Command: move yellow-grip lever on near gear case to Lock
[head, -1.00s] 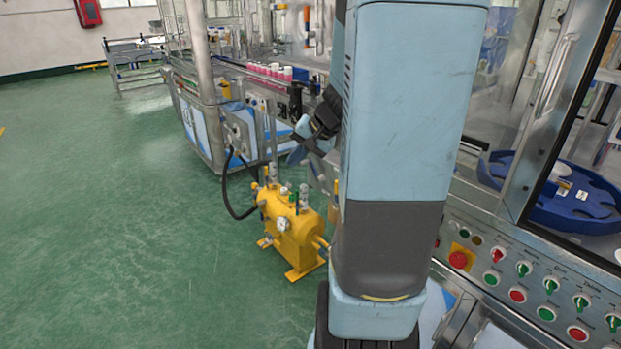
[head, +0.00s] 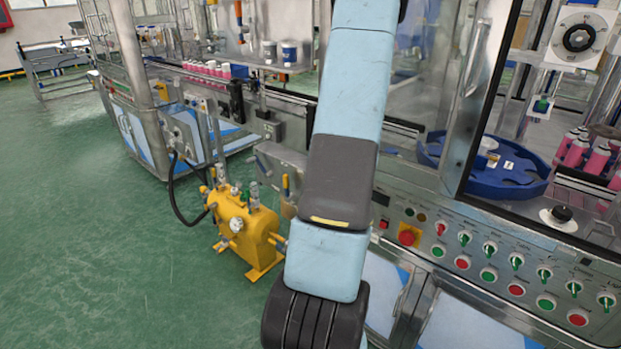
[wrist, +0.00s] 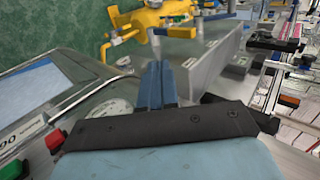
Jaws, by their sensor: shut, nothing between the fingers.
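A grey gear case (head: 280,168) stands low beside the machine, left of my arm in the head view. A short lever with a yellow grip (head: 286,184) hangs at its front, and a blue piece shows at its left. I cannot read any Lock mark. In the wrist view, a grey box (wrist: 217,62) that looks like this case lies just right of my gripper (wrist: 157,70). The blue fingers are shut and empty, pointing toward the yellow tank. My gripper is hidden in the head view.
A yellow tank (head: 243,230) with gauge and valves stands on the floor left of the case. A button panel (head: 490,262) lies right of my arm. Pink cans (head: 207,69) line the conveyor behind. Green floor (head: 75,210) is open at left.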

